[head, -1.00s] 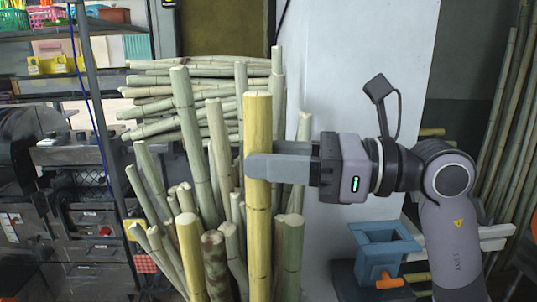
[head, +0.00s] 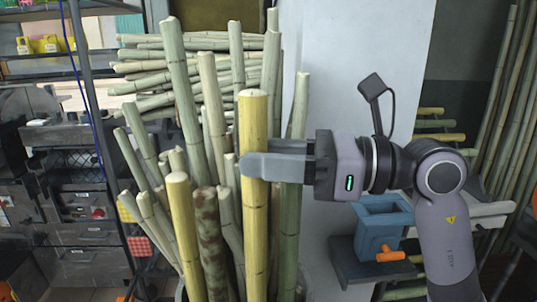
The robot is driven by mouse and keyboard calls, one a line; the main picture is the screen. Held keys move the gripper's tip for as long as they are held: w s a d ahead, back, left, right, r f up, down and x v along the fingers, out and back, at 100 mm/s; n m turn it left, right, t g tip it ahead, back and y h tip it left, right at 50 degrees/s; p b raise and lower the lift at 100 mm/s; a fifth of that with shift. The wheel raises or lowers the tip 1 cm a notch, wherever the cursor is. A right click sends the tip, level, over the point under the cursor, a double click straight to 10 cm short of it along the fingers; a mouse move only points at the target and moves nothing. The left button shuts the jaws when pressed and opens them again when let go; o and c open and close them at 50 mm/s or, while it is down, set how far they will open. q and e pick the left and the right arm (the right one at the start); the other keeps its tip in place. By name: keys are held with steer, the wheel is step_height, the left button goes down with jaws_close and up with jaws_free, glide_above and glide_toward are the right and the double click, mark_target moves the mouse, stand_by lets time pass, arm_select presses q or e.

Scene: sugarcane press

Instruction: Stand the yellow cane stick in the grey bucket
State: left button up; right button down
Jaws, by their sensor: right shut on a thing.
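A thick yellow cane stick (head: 254,222) stands upright in front of a bunch of green and pale canes. My right gripper (head: 254,166), coming in from the right, is shut around it below its top end. The stick's lower end is out of view below the picture. Only a sliver of what looks like the grey bucket's rim (head: 302,287) shows at the bottom edge, around the canes. I cannot tell whether the held stick is inside it. My left gripper is not in view.
Another yellow cane (head: 184,232) and a brown mottled cane (head: 210,240) stand close left of the held stick, a green cane (head: 290,225) close right. A blue press-like box (head: 385,222) with an orange handle sits at right. A shelf rack (head: 85,120) stands left.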

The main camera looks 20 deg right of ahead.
step_height(320, 180, down, 8)
steer(key=b, duration=0.7)
steer(key=shift+f, duration=0.2)
stand_by(0.6)
steer(key=shift+c, duration=0.6)
jaws_free()
steer(key=shift+f, duration=0.1)
